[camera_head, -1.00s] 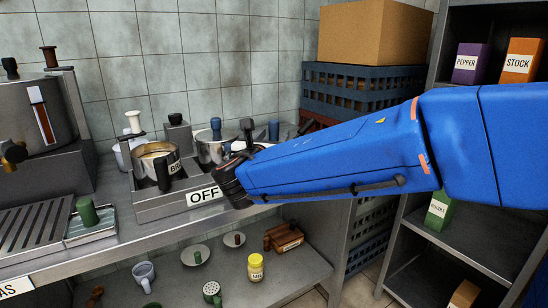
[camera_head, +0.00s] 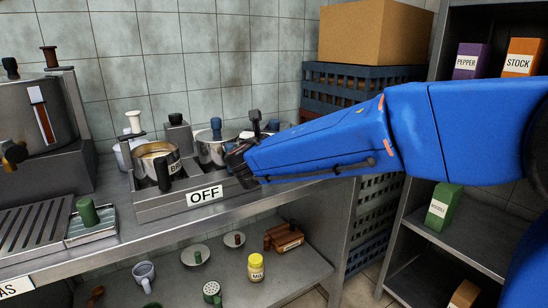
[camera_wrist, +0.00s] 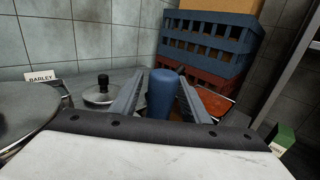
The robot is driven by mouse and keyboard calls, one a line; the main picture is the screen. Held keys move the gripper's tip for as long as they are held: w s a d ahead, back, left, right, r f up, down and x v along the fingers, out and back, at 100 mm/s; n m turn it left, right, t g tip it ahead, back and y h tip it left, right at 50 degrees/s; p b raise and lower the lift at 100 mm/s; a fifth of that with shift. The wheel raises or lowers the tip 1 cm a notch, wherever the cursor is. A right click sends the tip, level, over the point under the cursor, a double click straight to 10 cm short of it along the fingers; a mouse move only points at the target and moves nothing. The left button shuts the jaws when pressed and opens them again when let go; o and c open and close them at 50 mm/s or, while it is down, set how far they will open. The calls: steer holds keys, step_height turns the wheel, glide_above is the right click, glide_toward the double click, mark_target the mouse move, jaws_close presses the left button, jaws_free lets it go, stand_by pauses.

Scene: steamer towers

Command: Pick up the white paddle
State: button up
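A white-topped handle (camera_head: 133,121), which looks like the white paddle, stands upright at the back left of the counter, by a pale pot (camera_head: 122,158); its lower part is hidden. My gripper is at the end of the blue arm, right of the steel pots in the head view, where its fingers are not clear. In the wrist view my gripper (camera_wrist: 160,80) has its fingers apart, with an upright blue handle (camera_wrist: 161,97) between or just beyond them. I cannot tell whether they touch it. No white paddle shows in the wrist view.
A steel pot (camera_head: 155,149) and a second steel pot (camera_head: 210,148) stand behind the OFF label (camera_head: 204,196). A large boiler (camera_head: 35,115) is at the left. Blue crates (camera_head: 350,85) under a cardboard box (camera_head: 375,32) are behind the arm. Shelving is at the right.

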jaws_close()
step_height(320, 180, up, 10)
steer(key=shift+c, duration=1.9)
jaws_free()
jaws_close()
